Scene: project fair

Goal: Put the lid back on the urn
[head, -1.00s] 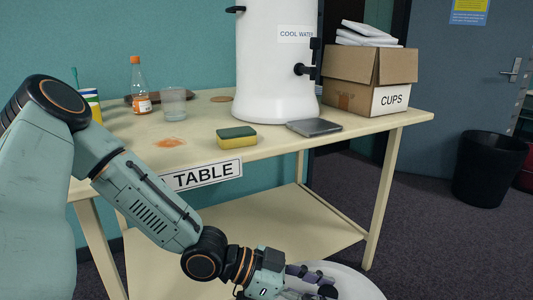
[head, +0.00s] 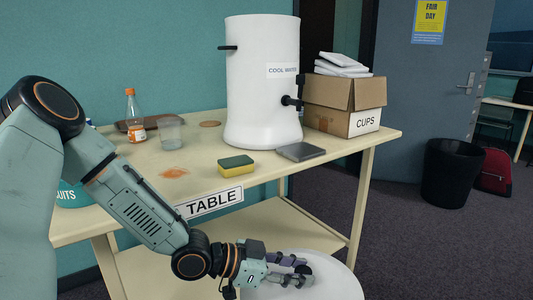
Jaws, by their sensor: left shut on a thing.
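The white urn (head: 262,85), labelled "COOL WATER", stands upright on the cream table (head: 120,185) towards the back, with a black tap on its right side. No lid shows on its top rim. The round white lid (head: 335,287) is at the bottom of the head view, in front of the table. My left gripper (head: 302,275) is shut on the lid, and its fingers cover part of it. The lid's lower part is cut off by the frame. My right gripper is not in view.
A box marked "CUPS" (head: 335,122) stands right of the urn. A grey flat object (head: 300,151), a sponge (head: 237,166), a glass (head: 171,131) and a bottle (head: 136,120) are on the tabletop. A black bin (head: 450,175) stands on the floor at right.

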